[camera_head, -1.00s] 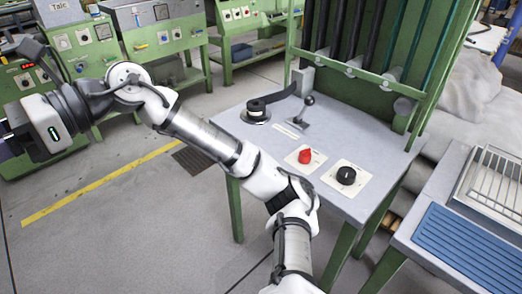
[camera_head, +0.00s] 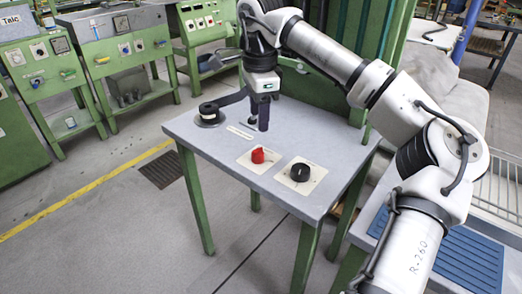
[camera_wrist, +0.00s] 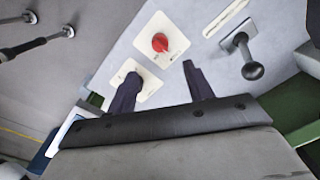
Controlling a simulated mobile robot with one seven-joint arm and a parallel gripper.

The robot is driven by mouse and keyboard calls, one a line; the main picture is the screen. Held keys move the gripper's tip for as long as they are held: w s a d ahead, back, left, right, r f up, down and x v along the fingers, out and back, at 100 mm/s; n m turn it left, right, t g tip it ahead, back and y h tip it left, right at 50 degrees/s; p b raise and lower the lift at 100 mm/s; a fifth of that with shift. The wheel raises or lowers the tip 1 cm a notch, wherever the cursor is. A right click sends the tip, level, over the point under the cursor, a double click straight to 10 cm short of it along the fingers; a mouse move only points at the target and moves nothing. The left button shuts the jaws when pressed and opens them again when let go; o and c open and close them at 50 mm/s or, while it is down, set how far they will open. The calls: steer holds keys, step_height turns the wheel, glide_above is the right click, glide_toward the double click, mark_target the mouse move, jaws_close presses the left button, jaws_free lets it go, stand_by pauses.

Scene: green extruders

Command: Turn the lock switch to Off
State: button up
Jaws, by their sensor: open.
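A red rotary knob (camera_head: 258,156) on a pale square plate sits on the grey table. A black rotary knob (camera_head: 300,172) on a similar plate is to its right. The plate markings are too small to read, so I cannot tell which is the lock switch. My gripper (camera_head: 264,115) points down above the table, behind the red knob, open and empty. In the wrist view, my gripper (camera_wrist: 160,76) has its fingers apart. The red knob (camera_wrist: 160,42) shows beyond the gap between them. The left finger partly covers the black knob's plate (camera_wrist: 150,84).
A black round device (camera_head: 209,114) stands at the table's left. A ball-topped lever (camera_wrist: 248,62) is right of my fingers in the wrist view; my gripper mostly hides it in the head view. Green rack posts rise behind. The table's front (camera_head: 235,178) is clear.

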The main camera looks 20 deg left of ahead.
mark_target(258, 149)
steer(key=f, duration=1.1)
steer(key=shift+w+a+f+b, duration=0.1)
steer(key=shift+w+a+b, duration=0.1)
steer(key=shift+b, duration=0.1)
steer(key=c, duration=1)
steer(key=shift+m, duration=0.3)
steer(key=m, duration=0.5)
steer(key=shift+m+b, duration=0.3)
steer(key=m, duration=0.5)
steer(key=shift+s+m+h, duration=0.1)
steer(key=shift+m+h, duration=0.2)
